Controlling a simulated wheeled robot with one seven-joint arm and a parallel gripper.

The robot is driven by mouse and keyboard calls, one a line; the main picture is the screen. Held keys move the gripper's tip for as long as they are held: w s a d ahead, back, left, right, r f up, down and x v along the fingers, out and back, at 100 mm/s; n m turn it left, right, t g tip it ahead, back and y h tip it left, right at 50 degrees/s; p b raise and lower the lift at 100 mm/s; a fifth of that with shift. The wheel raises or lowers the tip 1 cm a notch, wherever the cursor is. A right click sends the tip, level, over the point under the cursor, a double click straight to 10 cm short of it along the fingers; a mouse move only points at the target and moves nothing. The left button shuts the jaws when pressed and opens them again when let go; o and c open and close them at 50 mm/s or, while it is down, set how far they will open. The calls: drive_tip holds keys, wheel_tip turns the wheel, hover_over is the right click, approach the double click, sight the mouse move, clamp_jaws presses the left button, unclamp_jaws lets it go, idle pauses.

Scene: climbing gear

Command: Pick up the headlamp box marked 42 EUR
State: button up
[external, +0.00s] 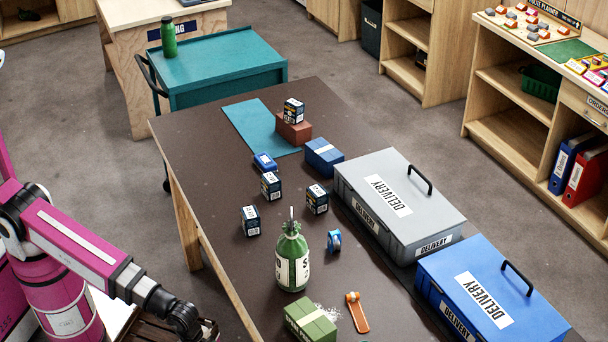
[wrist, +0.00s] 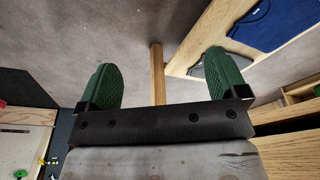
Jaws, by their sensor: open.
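Several small dark boxes with white labels, which look like the headlamp boxes, are in the external view. One box (external: 293,110) sits on a reddish-brown block (external: 294,131). Three more stand on the dark table: one (external: 270,186) behind, one (external: 250,221) at the left and one (external: 317,199) at the right. The price marks are too small to read, so I cannot tell which says 42 EUR. My gripper (wrist: 164,82) is open and empty in the wrist view, its green pads apart over floor. It is away from the boxes; no box shows in the wrist view.
On the table (external: 205,150) are a green bottle (external: 291,262), a blue box (external: 324,157), a green box (external: 310,321), an orange tool (external: 356,312) and grey (external: 440,220) and blue (external: 535,318) delivery cases. A teal cart (external: 225,75) stands behind. The table's left part is clear.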

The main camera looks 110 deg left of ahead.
drive_tip(key=w+d+r+m+t+h, duration=0.1)
drive_tip(key=w+d+r+m+t, duration=0.15)
drive_tip(key=w+d+r, duration=0.55)
drive_tip(key=w+d+r+m+t+h, duration=0.2)
drive_tip(key=w+d+r+m, duration=0.15)
drive_tip(key=d, duration=0.85)
drive_tip(key=w+d+r+m+t+h, duration=0.1)
drive_tip(key=w+d+r+m+t, duration=0.15)
drive_tip(key=w+d+r, duration=0.6)
drive_tip(key=s+a+r+n+y, duration=0.2)
drive_tip(key=s+a+r, duration=0.15)
drive_tip(key=a, duration=1.15)
drive_tip(key=s+a+r+n+y, duration=0.25)
drive_tip(key=a+r, duration=0.25)
drive_tip(key=a, duration=1)
drive_tip(key=s+a+r+n+y, duration=0.2)
drive_tip(key=a+r+n, duration=0.15)
drive_tip(key=a, duration=1.15)
drive_tip(key=m+y, duration=0.8)
drive_tip(key=m, duration=1.5)
approach(311, 193)
drive_tip(key=shift+g, duration=0.3)
drive_tip(key=x, duration=0.7)
drive_tip(key=shift+w+d, duration=0.2)
drive_tip(key=shift+w, duration=0.2)
drive_tip(key=shift+a+x, duration=0.25)
drive_tip(key=shift+x, duration=2.45)
drive_tip(key=shift+s+d+r, duration=0.1)
drive_tip(key=shift+s+r, duration=0.1)
